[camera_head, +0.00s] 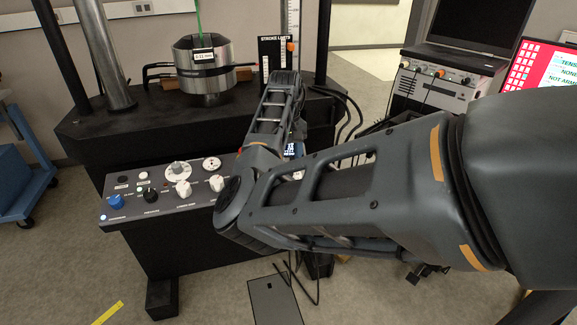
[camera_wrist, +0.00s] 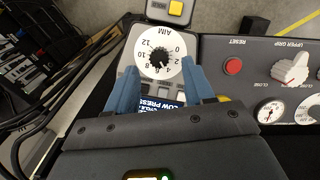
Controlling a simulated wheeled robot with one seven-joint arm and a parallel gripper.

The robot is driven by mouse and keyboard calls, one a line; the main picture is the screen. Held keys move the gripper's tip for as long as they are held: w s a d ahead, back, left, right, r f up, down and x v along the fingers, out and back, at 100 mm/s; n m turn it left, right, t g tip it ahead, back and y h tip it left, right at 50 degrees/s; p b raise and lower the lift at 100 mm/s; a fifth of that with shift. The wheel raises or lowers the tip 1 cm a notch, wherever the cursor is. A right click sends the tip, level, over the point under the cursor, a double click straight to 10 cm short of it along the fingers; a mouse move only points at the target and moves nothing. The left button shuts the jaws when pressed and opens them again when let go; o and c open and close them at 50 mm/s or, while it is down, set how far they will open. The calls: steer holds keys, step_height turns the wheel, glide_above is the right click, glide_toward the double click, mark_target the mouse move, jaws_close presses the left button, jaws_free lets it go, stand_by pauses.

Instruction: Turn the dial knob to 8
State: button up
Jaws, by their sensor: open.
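In the wrist view, the dial knob (camera_wrist: 160,57) is black and sits at the middle of a round white dial plate (camera_wrist: 157,37) numbered 0 to 12. The plate reads "AIM" and appears upside down. Which number the knob points at is too small to tell. My gripper (camera_wrist: 159,67) is open, with one blue finger on each side of the dial's lower part. Contact with the knob cannot be told. In the head view my arm hides the dial and the gripper.
A panel beside the dial in the wrist view carries a red button (camera_wrist: 233,66), a white knob (camera_wrist: 290,69) and a gauge (camera_wrist: 270,111). A yellow button (camera_wrist: 176,8) lies beyond the dial. Cables (camera_wrist: 55,100) run at left. The head view shows the control panel (camera_head: 135,207) and metal cylinder (camera_head: 203,65).

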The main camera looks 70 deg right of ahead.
steer(key=shift+f, duration=1.85)
steer(key=shift+c, duration=0.5)
jaws_close()
